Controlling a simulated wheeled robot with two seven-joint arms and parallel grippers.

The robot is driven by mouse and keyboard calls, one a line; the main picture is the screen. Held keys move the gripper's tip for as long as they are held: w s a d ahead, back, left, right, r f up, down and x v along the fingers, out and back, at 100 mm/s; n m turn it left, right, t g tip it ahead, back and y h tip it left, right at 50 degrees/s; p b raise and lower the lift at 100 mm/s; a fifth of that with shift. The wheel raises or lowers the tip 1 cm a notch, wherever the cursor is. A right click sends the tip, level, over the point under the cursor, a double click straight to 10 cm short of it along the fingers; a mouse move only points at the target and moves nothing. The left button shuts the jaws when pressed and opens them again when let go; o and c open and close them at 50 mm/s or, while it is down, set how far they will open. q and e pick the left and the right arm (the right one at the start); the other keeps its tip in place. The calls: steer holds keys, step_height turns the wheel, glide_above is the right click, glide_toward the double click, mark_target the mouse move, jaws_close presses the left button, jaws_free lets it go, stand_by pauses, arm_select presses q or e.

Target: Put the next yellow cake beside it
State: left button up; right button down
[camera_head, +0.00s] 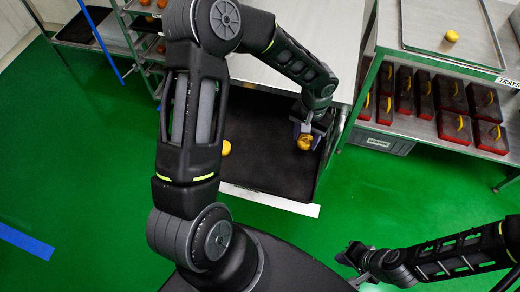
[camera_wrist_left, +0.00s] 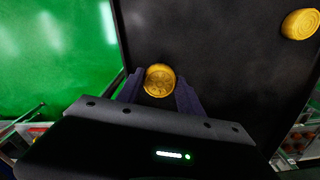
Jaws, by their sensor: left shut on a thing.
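My left gripper (camera_head: 308,135) is over the right side of a black tray or belt surface (camera_head: 262,178). It is shut on a round golden-yellow cake (camera_head: 305,143). In the left wrist view this cake (camera_wrist_left: 159,80) sits between the two dark fingertips (camera_wrist_left: 160,92). A second yellow cake (camera_head: 226,148) lies at the left on the black surface, partly hidden by my arm. It also shows at the top right of the left wrist view (camera_wrist_left: 300,24). A third yellow cake (camera_head: 452,36) lies on a metal tray (camera_head: 420,42). My right gripper (camera_head: 352,256) is low at the right, away from the cakes.
A steel rack at the right holds the metal tray on top and several dark red boxes (camera_head: 450,95) below. A grey bin (camera_head: 380,143) stands under it. A shelf rack (camera_head: 85,25) is at the upper left. Green floor (camera_head: 80,130) is clear around.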

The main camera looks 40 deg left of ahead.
arm_select(q)
steer(key=s+a+r+n+b, duration=0.1)
steer(key=a+n+b, duration=0.1)
steer(key=a+n, duration=0.25)
steer(key=s+a+r+n+b, duration=0.2)
steer(key=a+n, duration=0.2)
steer(key=n, duration=0.2)
step_height(320, 180, up, 3)
steer(key=n+b, duration=0.2)
steer(key=n, duration=0.7)
glide_above(261, 146)
steer(key=shift+a+f, duration=0.1)
steer(key=shift+f, duration=0.1)
steer(key=shift+w+f, duration=0.1)
steer(key=shift+f, duration=3.05)
steer(key=shift+f, duration=0.1)
steer(key=shift+f, duration=1.75)
